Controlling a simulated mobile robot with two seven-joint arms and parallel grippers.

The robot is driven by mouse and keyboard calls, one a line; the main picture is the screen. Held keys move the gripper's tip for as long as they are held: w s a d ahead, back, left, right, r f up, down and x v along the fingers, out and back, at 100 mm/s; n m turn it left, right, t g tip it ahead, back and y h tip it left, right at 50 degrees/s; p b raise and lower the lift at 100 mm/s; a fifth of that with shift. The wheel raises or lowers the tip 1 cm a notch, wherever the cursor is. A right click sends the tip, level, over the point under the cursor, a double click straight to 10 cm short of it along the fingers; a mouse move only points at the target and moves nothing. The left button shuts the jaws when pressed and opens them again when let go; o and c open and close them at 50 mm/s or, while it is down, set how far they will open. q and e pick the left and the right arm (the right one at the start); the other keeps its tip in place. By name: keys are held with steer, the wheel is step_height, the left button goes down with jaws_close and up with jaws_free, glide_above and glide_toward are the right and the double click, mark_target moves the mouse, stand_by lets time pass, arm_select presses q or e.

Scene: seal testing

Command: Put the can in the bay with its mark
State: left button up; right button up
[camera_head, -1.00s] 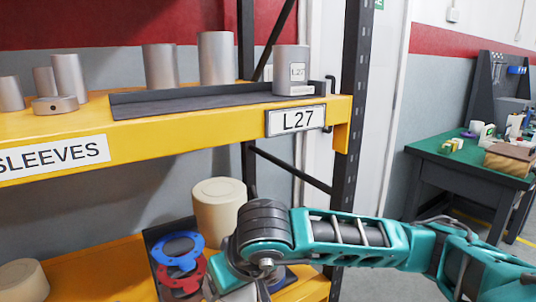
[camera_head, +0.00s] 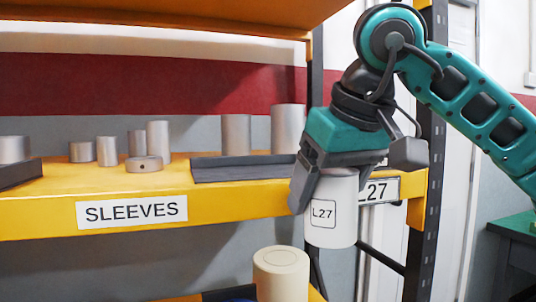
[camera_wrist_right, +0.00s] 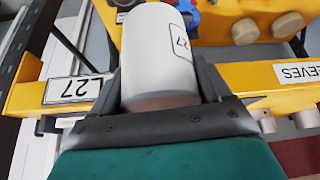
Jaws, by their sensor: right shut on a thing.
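The can (camera_head: 336,234) is a pale grey cylinder with a framed L27 mark on its side. My right gripper (camera_head: 332,186) is shut on its upper part from above. The can hangs upright, apart from the yellow shelf edge and in front of it. In the right wrist view, the can (camera_wrist_right: 158,50) sits between both fingers of the gripper (camera_wrist_right: 162,85). The bay's L27 plate (camera_head: 385,190) is on the shelf edge, partly covered by the can and gripper. The dark tray (camera_head: 240,170) behind holds two grey cylinders; its right end is hidden. My left gripper is out of view.
The yellow shelf (camera_head: 60,215) carries a SLEEVES plate (camera_head: 132,211) and several grey sleeves at left. A cream cylinder (camera_head: 281,275) stands on the lower level, below the can. A dark upright (camera_head: 425,150) stands right of the bay. Another shelf board is overhead.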

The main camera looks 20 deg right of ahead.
steer(key=shift+n+y, duration=0.3)
steer(key=shift+n, duration=0.1)
steer(key=v, duration=0.3)
steer(key=w+a+p+v, duration=0.1)
steer(key=v, duration=0.3)
steer(key=r+p+v, duration=0.1)
steer(key=v, duration=0.3)
steer(key=shift+w+a+r, duration=0.2)
steer(key=shift+w+a, duration=0.05)
steer(key=shift+w+a+r+p, duration=0.1)
steer(key=shift+w+r+p, duration=0.05)
steer(key=shift+w+p, duration=0.15)
steer(key=p, duration=0.3)
glide_above(266, 169)
steer(key=s, duration=0.2)
steer(key=x, duration=0.4)
steer(key=shift+d+p, duration=0.25)
steer(key=shift+p, duration=0.05)
steer(key=shift+s, duration=0.1)
steer(key=shift+a+f, duration=0.1)
steer(key=shift+f, duration=0.15)
steer(key=o, duration=1.2)
steer(key=shift+f, duration=0.1)
